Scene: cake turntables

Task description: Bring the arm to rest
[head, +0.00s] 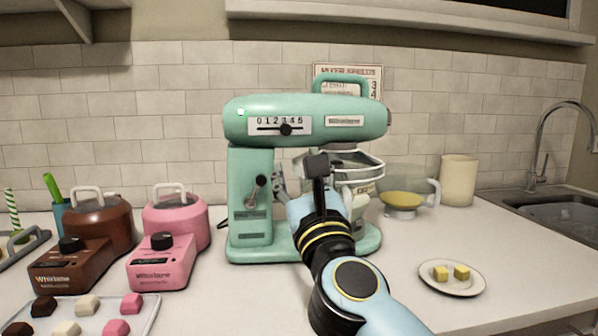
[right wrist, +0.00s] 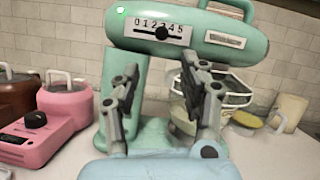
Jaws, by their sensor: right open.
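My right gripper (right wrist: 160,88) is open and empty in the right wrist view, its two dark fingers spread apart in front of the green stand mixer. In the head view the right gripper (head: 317,165) shows from behind at the end of my right arm, in front of the mixer. The green mixer (head: 305,118) stands on the counter with a speed scale on its head and a small green light at its left end. The arm hides part of its bowl (head: 358,172). My left gripper is not in view.
A pink machine (head: 165,262) and a brown machine (head: 72,262) stand left. A tray (head: 148,312) of small cubes lies at front left. A plate (head: 436,284) with two yellow cubes is at right. A clear bowl (head: 425,180), a beige canister (head: 458,180) and a sink (head: 560,208) are behind.

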